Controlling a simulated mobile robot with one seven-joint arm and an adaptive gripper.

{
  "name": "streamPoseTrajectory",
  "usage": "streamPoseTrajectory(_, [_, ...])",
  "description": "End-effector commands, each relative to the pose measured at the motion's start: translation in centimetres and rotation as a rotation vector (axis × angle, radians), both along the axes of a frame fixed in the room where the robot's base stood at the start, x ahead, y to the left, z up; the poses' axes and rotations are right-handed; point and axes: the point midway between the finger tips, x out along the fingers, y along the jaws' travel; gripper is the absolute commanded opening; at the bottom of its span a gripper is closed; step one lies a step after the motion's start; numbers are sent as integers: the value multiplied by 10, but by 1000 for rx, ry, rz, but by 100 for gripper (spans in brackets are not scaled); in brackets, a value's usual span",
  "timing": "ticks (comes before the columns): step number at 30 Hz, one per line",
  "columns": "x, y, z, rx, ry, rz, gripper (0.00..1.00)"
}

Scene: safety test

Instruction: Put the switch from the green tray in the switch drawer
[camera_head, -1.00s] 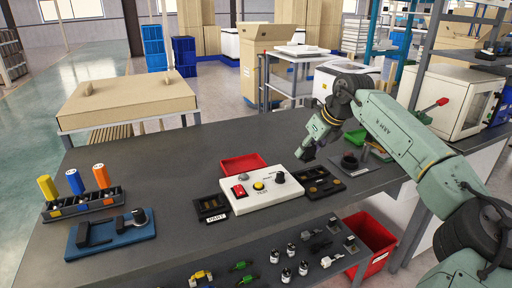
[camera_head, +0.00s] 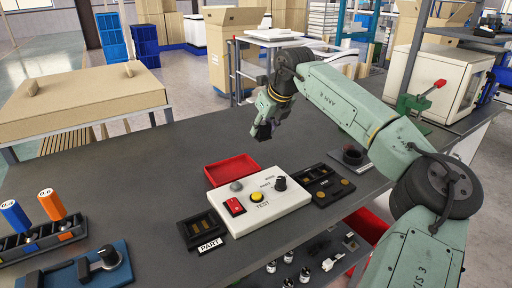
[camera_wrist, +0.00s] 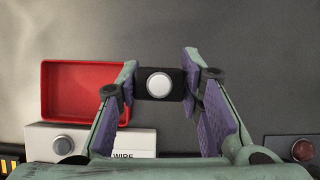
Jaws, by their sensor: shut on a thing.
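My gripper (camera_head: 262,130) is above the dark table, behind the white test box, pointing down. In the wrist view my gripper (camera_wrist: 160,88) has its purple-padded fingers on either side of a small black block with a round white button, which looks like the switch (camera_wrist: 159,84). In the head view the fingers largely hide it. I cannot make out a green tray or a drawer marked for switches.
A red tray (camera_head: 231,171) sits behind the white test box (camera_head: 270,212). Dark part holders (camera_head: 200,232) flank the box. A green clamp (camera_head: 411,105) is at right.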

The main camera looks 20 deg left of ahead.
Motion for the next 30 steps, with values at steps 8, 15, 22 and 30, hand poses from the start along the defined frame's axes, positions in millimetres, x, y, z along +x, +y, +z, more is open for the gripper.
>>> streamPoseTrajectory(8, [0,0,-34,1,-1,0,1])
streamPoseTrajectory(15, [0,0,-63,1,2,0,1])
streamPoseTrajectory(22, [0,0,-71,1,-2,0,1])
streamPoseTrajectory(30, [0,0,-73,1,-1,1,39])
